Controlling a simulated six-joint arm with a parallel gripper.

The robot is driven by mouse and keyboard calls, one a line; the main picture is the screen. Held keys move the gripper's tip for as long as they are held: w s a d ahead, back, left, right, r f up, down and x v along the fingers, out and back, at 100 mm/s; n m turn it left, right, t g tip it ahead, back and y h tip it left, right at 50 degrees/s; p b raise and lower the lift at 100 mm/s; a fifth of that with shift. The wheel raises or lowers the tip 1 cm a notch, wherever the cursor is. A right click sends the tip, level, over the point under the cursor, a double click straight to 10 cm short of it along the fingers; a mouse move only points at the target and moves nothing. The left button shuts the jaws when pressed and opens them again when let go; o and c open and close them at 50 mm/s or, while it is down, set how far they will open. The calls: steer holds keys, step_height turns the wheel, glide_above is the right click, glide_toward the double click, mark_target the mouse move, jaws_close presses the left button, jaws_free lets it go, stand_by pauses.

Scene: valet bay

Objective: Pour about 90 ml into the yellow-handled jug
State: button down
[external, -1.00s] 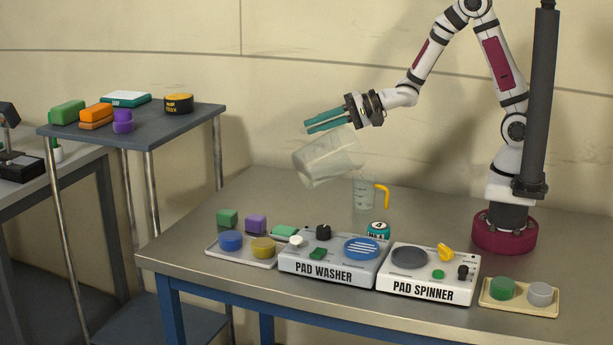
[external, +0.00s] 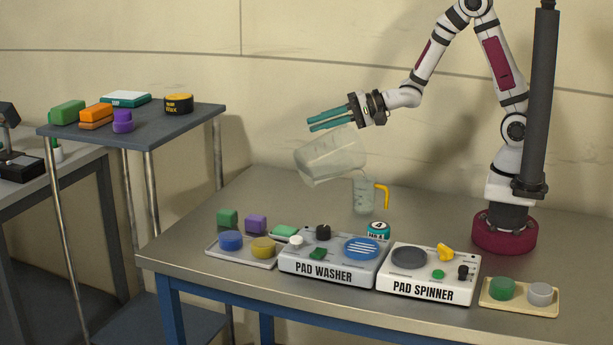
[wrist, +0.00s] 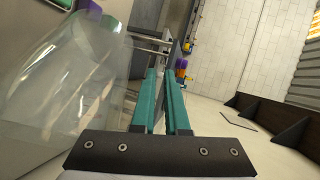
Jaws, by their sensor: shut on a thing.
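My gripper (external: 318,118) is shut, with teal fingers, on a large clear pitcher (external: 328,160). It holds the pitcher in the air, steeply tilted, with its right end close to the top of the jug. The small clear yellow-handled jug (external: 363,196) stands upright on the steel table, its handle to the right. I cannot clearly make out a stream or the liquid level. In the wrist view the clear pitcher (wrist: 55,85) fills the left side, beside the teal fingers of my gripper (wrist: 163,85). The yellow-handled jug is not clearly visible there.
In front of the jug stand a teal tin (external: 378,230), the pad washer (external: 322,270) and the pad spinner (external: 428,284). Trays with pads lie at left (external: 243,260) and right (external: 519,311). A grey side table (external: 160,128) stands further left.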

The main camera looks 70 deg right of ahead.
mark_target(300, 153)
steer(key=shift+s+d+r+t+b, duration=0.4)
steer(key=shift+r+b, duration=0.05)
steer(key=shift+r, duration=0.05)
stand_by(1.1)
steer(key=w+a+f, duration=0.1)
steer(key=w+a+f+g, duration=0.1)
steer(key=w+a+f+g+h, duration=0.1)
steer(key=a, duration=0.1)
steer(key=shift+f+n, duration=0.1)
steer(key=shift+n, duration=0.2)
steer(key=shift+w+a+f+g+h, duration=0.2)
steer(key=shift+a+f+g+h, duration=0.1)
steer(key=shift+f+g, duration=0.25)
steer(key=shift+w+a+f+g+h, duration=0.25)
steer(key=shift+f+g+h, duration=0.1)
steer(key=shift+f, duration=0.25)
stand_by(0.5)
steer(key=shift+w+a+f+n, duration=0.1)
steer(key=shift+a+f+n, duration=0.2)
steer(key=shift+f, duration=0.15)
steer(key=shift+w+a+f+n+g+h+p, duration=0.4)
steer(key=shift+w+a+f+g+h, duration=0.6)
steer(key=shift+f, duration=0.9)
steer(key=shift+w+a+f+n+g+h+p, duration=0.35)
steer(key=shift+w+a+f+g+h, duration=0.3)
steer(key=shift+f+g+h, duration=1)
steer(key=shift+w+a+f+n+g+h+p, duration=0.4)
steer(key=shift+w+a+f+g+h, duration=0.4)
steer(key=shift+f, duration=1.3)
steer(key=shift+d, duration=0.25)
